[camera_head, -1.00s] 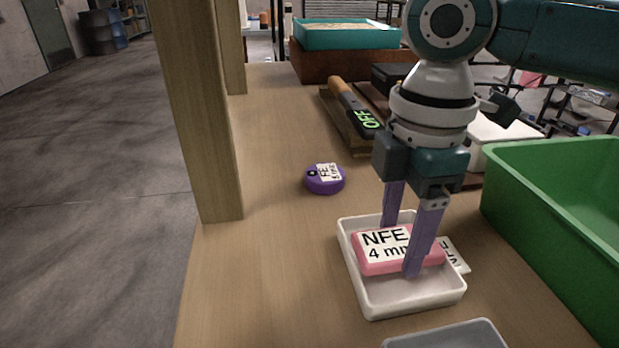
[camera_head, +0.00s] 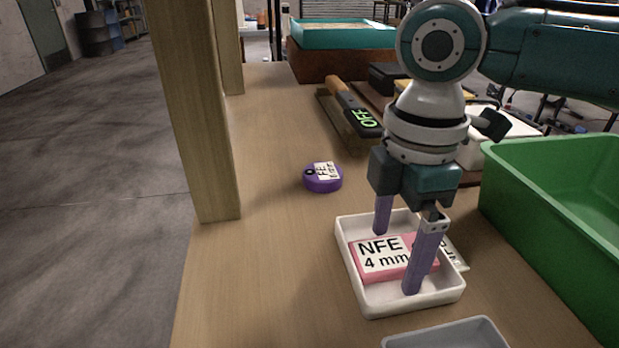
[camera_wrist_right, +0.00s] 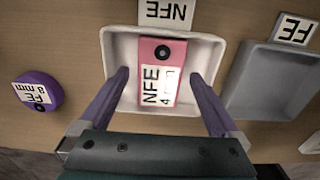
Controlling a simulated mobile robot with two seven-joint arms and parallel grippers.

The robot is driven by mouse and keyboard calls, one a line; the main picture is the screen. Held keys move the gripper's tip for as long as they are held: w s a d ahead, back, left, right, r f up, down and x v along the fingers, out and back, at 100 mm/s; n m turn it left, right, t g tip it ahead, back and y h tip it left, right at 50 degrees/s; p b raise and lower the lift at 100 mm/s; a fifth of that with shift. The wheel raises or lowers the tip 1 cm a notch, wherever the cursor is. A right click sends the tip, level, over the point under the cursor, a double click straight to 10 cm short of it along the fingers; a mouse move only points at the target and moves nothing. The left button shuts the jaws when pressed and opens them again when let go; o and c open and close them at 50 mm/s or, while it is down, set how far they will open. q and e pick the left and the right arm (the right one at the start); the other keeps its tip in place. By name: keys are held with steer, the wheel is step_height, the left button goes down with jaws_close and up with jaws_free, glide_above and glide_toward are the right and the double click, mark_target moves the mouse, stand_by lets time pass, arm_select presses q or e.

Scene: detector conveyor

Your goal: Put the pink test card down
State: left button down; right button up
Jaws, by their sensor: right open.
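The pink test card (camera_head: 392,270) lies in the white tray (camera_head: 352,225), its white label reading NFE 4 mm. It also shows in the right wrist view (camera_wrist_right: 169,80), inside the tray there (camera_wrist_right: 205,50). My right gripper (camera_head: 396,260) is open, with its purple fingers down at the tray, one on either side of the card. In the right wrist view the fingers (camera_wrist_right: 165,95) stand apart, with gaps between them and the card. One finger hides part of the card in the head view. My left gripper is not in view.
A purple disc (camera_head: 323,178) with a label lies on the table to the left. A grey tray (camera_head: 450,336) is at the front, a green bin (camera_head: 540,215) to the right. A detector wand showing OFF (camera_head: 362,118) lies further back. A wooden post (camera_head: 200,120) stands at left.

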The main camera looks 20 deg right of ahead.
mark_target(394, 251)
step_height(394, 251, up, 12)
steer(key=p, duration=0.2)
steer(key=shift+r, duration=0.15)
steer(key=shift+a+p, duration=0.1)
steer(key=shift+p, duration=0.2)
steer(key=s+a+m+t+y+p, duration=0.25)
steer(key=s+a+m+p, duration=0.25)
steer(key=s+a+p, duration=0.4)
steer(key=s+d+r+m+t+h+p, duration=0.1)
steer(key=s+d+r+m+h+p, duration=0.1)
steer(key=s+d+m+p, duration=0.35)
step_height(394, 251, up, 38)
steer(key=s+m+p, duration=0.1)
steer(key=m+p, duration=0.2)
steer(key=p, duration=3.3)
steer(key=shift+s+d, duration=0.25)
